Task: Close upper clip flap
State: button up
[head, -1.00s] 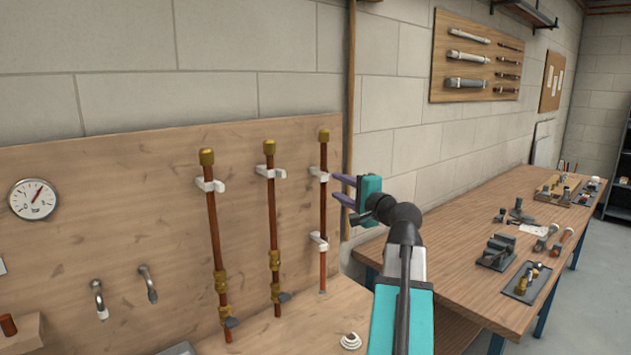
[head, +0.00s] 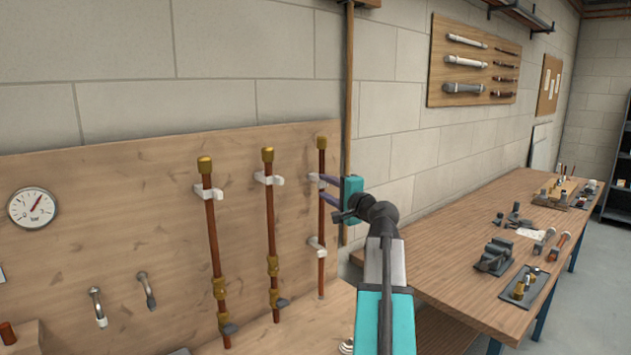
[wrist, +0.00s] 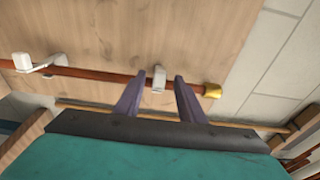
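The rightmost copper pipe (head: 321,220) stands upright on the wooden panel with a brass cap on top. It also runs across the wrist view (wrist: 95,74). Its white upper clip (wrist: 158,80) shows between my fingers in the wrist view. In the head view the fingers partly cover this clip, and I cannot tell how its flap stands. The white lower clip (head: 316,244) is below it; in the wrist view this clip (wrist: 28,63) has a part sticking out. My gripper (head: 316,186) is open at the upper clip's height, its purple fingers apart. Contact cannot be told.
Two more capped pipes with white clips, the middle pipe (head: 269,215) and the left pipe (head: 212,240), stand to the left. A gauge (head: 32,208) and two taps are farther left. A long workbench (head: 465,250) with tools lies right.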

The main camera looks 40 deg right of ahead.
aim_at(315, 181)
jog(key=shift+p+x, duration=0.8)
jog(key=shift+x, duration=2.95)
jog(key=shift+c, duration=0.2)
grip_shut()
